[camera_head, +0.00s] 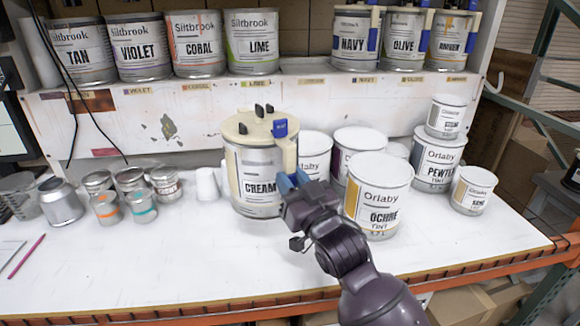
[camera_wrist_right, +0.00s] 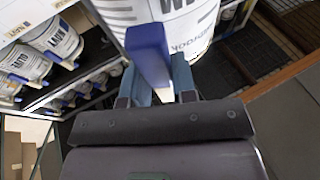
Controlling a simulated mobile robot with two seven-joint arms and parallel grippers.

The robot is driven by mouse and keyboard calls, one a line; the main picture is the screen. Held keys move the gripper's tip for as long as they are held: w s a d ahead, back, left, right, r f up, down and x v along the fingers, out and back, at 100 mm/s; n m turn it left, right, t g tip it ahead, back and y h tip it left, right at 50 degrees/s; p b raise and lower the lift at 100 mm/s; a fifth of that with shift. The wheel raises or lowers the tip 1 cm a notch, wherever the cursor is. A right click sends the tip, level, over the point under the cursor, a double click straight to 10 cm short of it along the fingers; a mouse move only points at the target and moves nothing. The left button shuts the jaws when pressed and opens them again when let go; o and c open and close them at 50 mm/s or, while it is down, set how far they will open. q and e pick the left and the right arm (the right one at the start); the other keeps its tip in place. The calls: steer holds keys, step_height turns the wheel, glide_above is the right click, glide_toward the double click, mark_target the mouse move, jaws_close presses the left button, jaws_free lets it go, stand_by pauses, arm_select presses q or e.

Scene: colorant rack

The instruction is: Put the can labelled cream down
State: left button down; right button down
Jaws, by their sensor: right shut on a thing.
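The can labelled CREAM (camera_head: 256,188) is a large white can with a beige lid holder and a blue-topped beige handle (camera_head: 289,148). It is upright over the white worktop, left of the OCHRE can. I cannot tell whether its base touches the surface. My right gripper (camera_head: 291,181) is shut on the handle at the can's right side. In the right wrist view, the gripper's fingers (camera_wrist_right: 168,85) close around a blue handle part (camera_wrist_right: 150,52) against a white can wall (camera_wrist_right: 197,35). My left gripper is out of view.
White Orlaby cans stand close on the right, including OCHRE (camera_head: 378,192) and PEWTER (camera_head: 438,160). A white cup (camera_head: 207,184) and small tins (camera_head: 140,206) stand on the left. A shelf of cans (camera_head: 250,42) is above. The worktop (camera_head: 150,265) is clear in front.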

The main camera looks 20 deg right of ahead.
step_height(320, 180, down, 12)
steer(key=b, duration=0.1)
stand_by(0.7)
steer(key=shift+s+f+b, duration=0.1)
steer(key=shift+f+b, duration=0.2)
steer(key=shift+f, duration=0.45)
